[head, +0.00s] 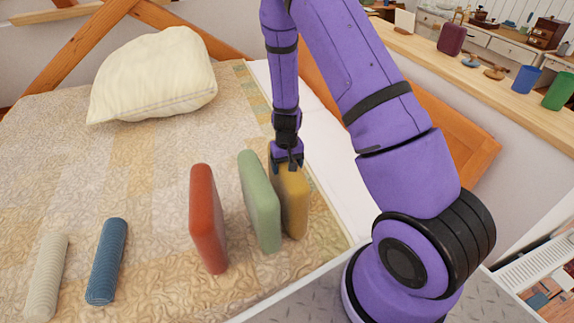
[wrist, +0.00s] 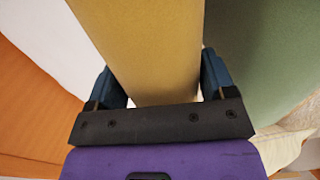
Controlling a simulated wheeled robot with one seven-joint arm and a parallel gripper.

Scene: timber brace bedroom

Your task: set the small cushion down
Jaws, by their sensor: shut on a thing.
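The small cushion that I hold appears to be the yellow one (head: 293,203), a thin upright block standing at the right end of a row on the bed. My gripper (head: 287,166) is at its top edge, pointing down. In the wrist view the yellow cushion (wrist: 145,50) sits between the two dark blue fingers of my gripper (wrist: 158,85), which are shut on it. Its lower edge is partly hidden by the green cushion (head: 259,200), so I cannot tell whether it touches the bed.
A red cushion (head: 208,218) stands left of the green one. A blue roll (head: 107,262) and a cream roll (head: 48,275) lie at the front left. A cream pillow (head: 155,72) lies at the back of the quilted bed (head: 130,160). Bare quilt lies between pillow and row.

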